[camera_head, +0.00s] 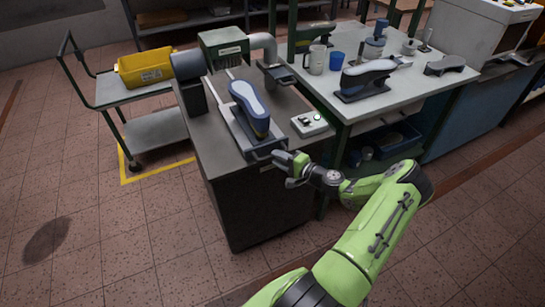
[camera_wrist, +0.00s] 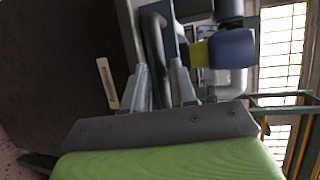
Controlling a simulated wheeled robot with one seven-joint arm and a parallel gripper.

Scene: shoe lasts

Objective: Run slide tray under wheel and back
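The slide tray (camera_head: 236,126) is a grey plate on the dark cabinet, running back toward the machine. A blue-topped shoe last (camera_head: 250,103) stands on it, clear in front of the green wheel housing (camera_head: 222,43); the wheel itself is hidden. My gripper (camera_head: 281,158) is at the tray's front end, by its grey handle. In the wrist view my gripper (camera_wrist: 159,66) has its fingers apart, one on each side of the grey handle bar (camera_wrist: 156,45). A narrow gap seems to show beside the bar, so the fingers do not look closed on it.
A control box (camera_head: 309,124) with buttons sits right of the tray. The bench (camera_head: 400,92) at right holds another last (camera_head: 365,77), a mug (camera_head: 317,60) and a blue cup (camera_head: 336,61). A trolley (camera_head: 155,128) with a yellow bin (camera_head: 145,65) stands left. Floor in front is clear.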

